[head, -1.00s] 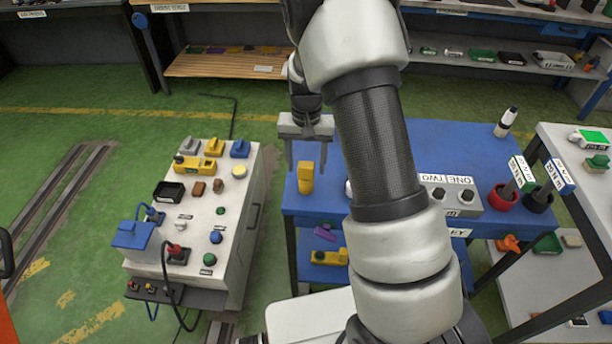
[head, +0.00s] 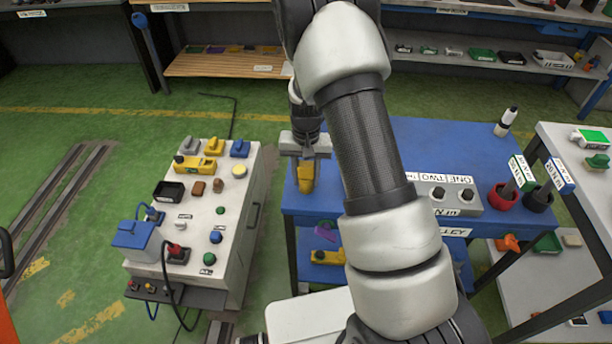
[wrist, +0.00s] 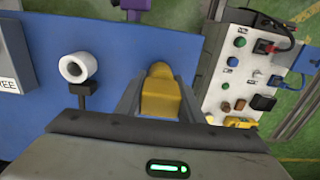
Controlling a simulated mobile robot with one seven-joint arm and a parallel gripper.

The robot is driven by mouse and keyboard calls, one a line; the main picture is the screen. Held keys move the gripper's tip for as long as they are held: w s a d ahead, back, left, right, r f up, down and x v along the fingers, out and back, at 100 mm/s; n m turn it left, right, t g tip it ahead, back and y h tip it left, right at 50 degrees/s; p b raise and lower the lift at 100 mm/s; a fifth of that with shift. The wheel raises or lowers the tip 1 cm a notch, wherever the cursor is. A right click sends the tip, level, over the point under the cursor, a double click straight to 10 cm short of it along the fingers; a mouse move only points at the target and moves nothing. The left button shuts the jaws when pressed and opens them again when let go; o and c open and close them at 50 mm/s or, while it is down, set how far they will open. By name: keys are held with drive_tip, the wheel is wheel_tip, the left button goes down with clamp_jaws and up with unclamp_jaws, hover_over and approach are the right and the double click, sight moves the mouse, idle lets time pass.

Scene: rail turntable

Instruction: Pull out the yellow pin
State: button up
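A yellow block-like piece with a rounded end stands at the left end of the blue trolley top (head: 400,140). I take it as the yellow pin (head: 306,182). My gripper (head: 306,165) is down over it, and its hand hides the upper part in the head view. In the wrist view the yellow pin (wrist: 161,88) lies between the two fingers of my gripper (wrist: 160,96), one on each side. The finger gaps are too small to tell whether they touch it. The base of the pin is hidden.
A white cylinder (wrist: 78,68) on a dark stand is beside the gripper. A white control cabinet (head: 230,205) with a yellow toy vehicle (head: 195,163), buttons and plugs stands left. A grey labelled box (head: 445,195) and two cups are right.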

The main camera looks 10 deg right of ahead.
sight(306, 164)
drive_tip(key=o, duration=0.4)
drive_tip(key=c, duration=0.5)
drive_tip(key=shift+r, duration=0.1)
drive_tip(key=shift+r+p, duration=0.4)
drive_tip(key=shift+r, duration=0.25)
drive_tip(key=shift+r+p, duration=1.75)
drive_tip(key=shift+r, duration=1.25)
drive_tip(key=shift+r, duration=0.1)
drive_tip(key=shift+r+p, duration=1.5)
drive_tip(key=shift+r, duration=0.9)
